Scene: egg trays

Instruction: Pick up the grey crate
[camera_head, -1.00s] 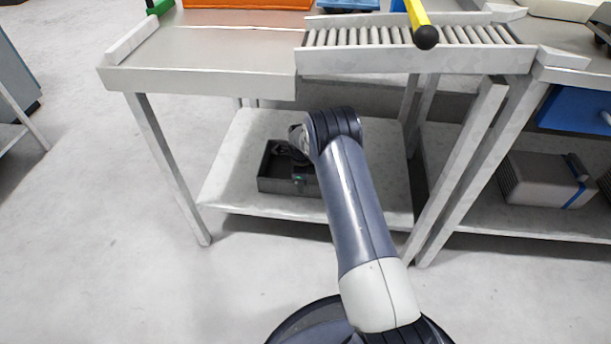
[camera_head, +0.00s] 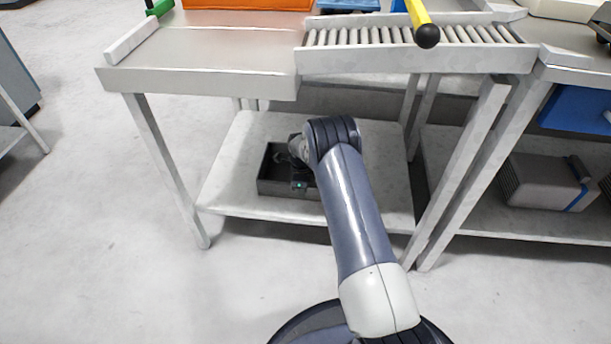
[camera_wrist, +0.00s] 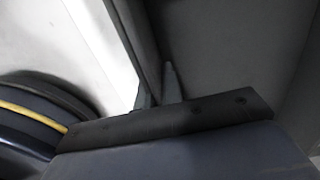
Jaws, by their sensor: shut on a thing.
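The grey crate (camera_head: 272,188) is dark and open-topped, and sits on the lower shelf of the workbench in the head view. My arm reaches under the upper table top to it and covers its right part. My gripper (camera_head: 299,172) is at the crate, mostly hidden by my own wrist. In the wrist view, the two fingertips of my gripper (camera_wrist: 158,92) are shut on the crate's thin wall. The crate's dark inside (camera_wrist: 235,55) fills the right of that view. I cannot tell any gap under the crate.
The lower shelf (camera_head: 235,150) has free room left of the crate. The bench top (camera_head: 200,50) and the roller conveyor (camera_head: 400,60) hang above it. Bench legs stand left and right. A grey box (camera_head: 540,182) sits on the right shelf.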

